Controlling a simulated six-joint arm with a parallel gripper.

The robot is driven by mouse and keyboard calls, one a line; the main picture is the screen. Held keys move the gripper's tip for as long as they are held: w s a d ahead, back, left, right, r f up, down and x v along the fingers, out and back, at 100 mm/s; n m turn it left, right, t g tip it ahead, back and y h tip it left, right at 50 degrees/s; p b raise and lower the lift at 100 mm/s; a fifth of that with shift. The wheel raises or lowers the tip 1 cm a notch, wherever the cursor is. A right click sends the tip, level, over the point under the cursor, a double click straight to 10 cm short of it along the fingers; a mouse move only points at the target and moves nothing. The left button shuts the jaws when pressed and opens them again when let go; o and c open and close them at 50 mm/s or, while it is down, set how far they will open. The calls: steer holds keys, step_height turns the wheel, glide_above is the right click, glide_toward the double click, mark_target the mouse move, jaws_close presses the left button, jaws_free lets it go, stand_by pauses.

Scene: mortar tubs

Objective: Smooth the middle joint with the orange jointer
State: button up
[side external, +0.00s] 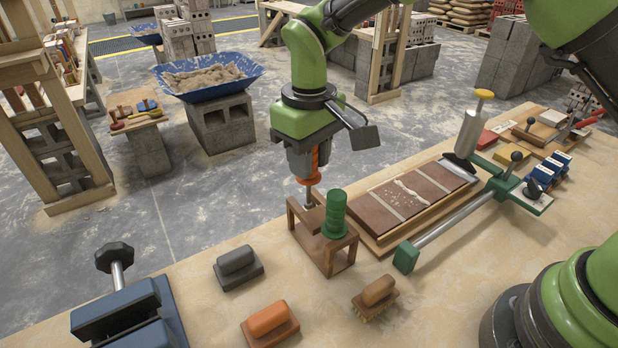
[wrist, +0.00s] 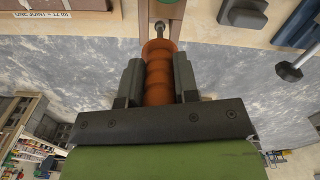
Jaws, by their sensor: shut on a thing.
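My gripper (side external: 312,178) points down and is shut on the ribbed orange handle of the orange jointer (side external: 315,160). In the wrist view the handle (wrist: 158,75) sits between both fingers, and its metal shank reaches to the wooden rack (wrist: 172,10). In the side view the shank goes down at the left part of the wooden rack (side external: 345,258); I cannot tell whether its tip is still inside. A green jointer (side external: 335,215) stands in the same rack. The brown brick panel (side external: 433,173) lies to the right, with pale joints; the middle joint (side external: 408,189) carries a raised, uneven mortar bead.
A green bar clamp (side external: 455,228) runs along the panel's front edge. A grey float (side external: 238,262), an orange float (side external: 268,319) and a brush (side external: 377,292) lie in front. A blue vise (side external: 122,315) is at left.

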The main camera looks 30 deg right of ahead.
step_height(320, 180, up, 3)
steer(key=shift+r, duration=0.2)
steer(key=d+f+h, duration=0.2)
steer(key=d+h, duration=0.1)
steer(key=d, duration=1.6)
steer(key=shift+s+a+f, duration=0.1)
steer(key=shift+a+f, duration=0.05)
steer(key=shift+f, duration=2.05)
steer(key=shift+f, duration=0.4)
steer(key=shift+s+r, duration=0.1)
steer(key=shift+s, duration=0.6)
steer(key=shift+s, duration=0.15)
